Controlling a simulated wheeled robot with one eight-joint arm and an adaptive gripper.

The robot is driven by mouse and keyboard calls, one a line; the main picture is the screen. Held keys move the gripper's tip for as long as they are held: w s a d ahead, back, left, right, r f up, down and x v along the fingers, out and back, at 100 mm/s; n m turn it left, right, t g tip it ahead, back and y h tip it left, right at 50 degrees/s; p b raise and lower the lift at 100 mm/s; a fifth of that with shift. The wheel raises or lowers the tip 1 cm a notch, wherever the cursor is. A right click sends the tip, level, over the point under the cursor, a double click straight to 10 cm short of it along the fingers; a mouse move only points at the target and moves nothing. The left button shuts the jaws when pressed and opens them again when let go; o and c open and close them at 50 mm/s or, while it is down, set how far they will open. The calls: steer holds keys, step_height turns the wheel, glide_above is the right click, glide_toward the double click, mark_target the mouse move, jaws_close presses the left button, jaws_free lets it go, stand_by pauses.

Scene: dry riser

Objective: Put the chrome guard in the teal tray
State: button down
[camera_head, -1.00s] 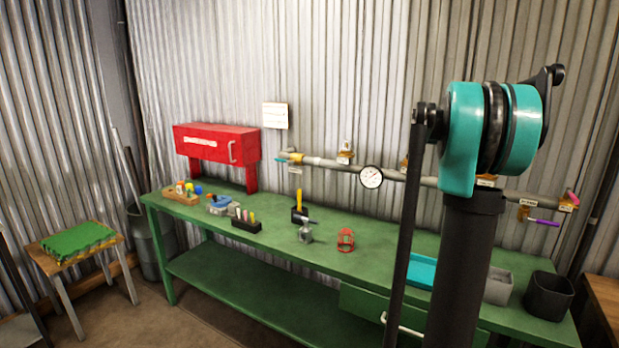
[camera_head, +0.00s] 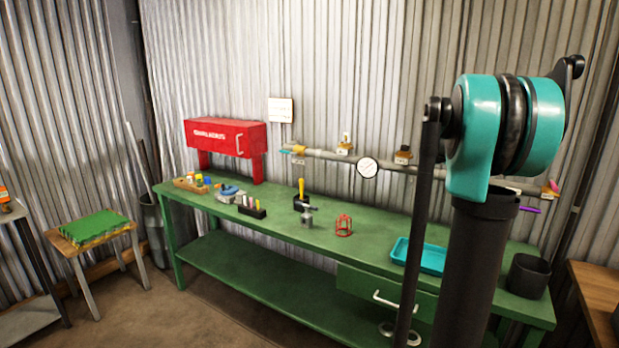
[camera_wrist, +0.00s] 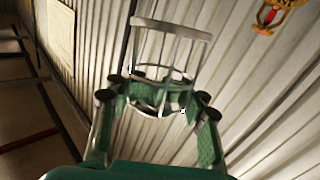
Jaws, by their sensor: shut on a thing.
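The chrome guard (camera_wrist: 171,28), a small open cage of pale metal bars with a flat end, is in my gripper in the wrist view. My gripper (camera_wrist: 158,98) is shut on its near, rounded end, with green-padded fingers on both sides. The guard is tilted, with the corrugated wall behind it. The teal tray (camera_head: 428,259) lies on the right part of the green workbench in the head view, partly behind my arm. Its visible inside looks empty. I cannot make out the gripper or guard clearly in the head view.
On the green bench (camera_head: 290,236) stand a red cage guard (camera_head: 344,226), a small grey vise-like tool (camera_head: 307,218), a black holder (camera_head: 252,208) and a dark bin (camera_head: 527,277). A pipe with a gauge (camera_head: 367,168) runs above. Bench between red guard and tray is clear.

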steer(key=w+a+f+n+t+y, duration=0.4)
steer(key=a+f, duration=0.6)
steer(key=a, duration=0.3)
steer(key=w+a+f+n+t+y, duration=0.4)
steer(key=a+f+y, duration=0.3)
steer(key=a+f, duration=0.4)
steer(key=w+a+f+n+t+y, duration=0.4)
steer(key=a+f, duration=0.7)
steer(key=a, duration=0.4)
steer(key=w+n+y, duration=0.1)
steer(key=n+y, duration=0.1)
steer(key=shift+w+a+f+n+t, duration=0.2)
steer(key=shift+a+f+n+t, duration=0.1)
steer(key=shift+t, duration=0.1)
steer(key=shift+d+r, duration=0.1)
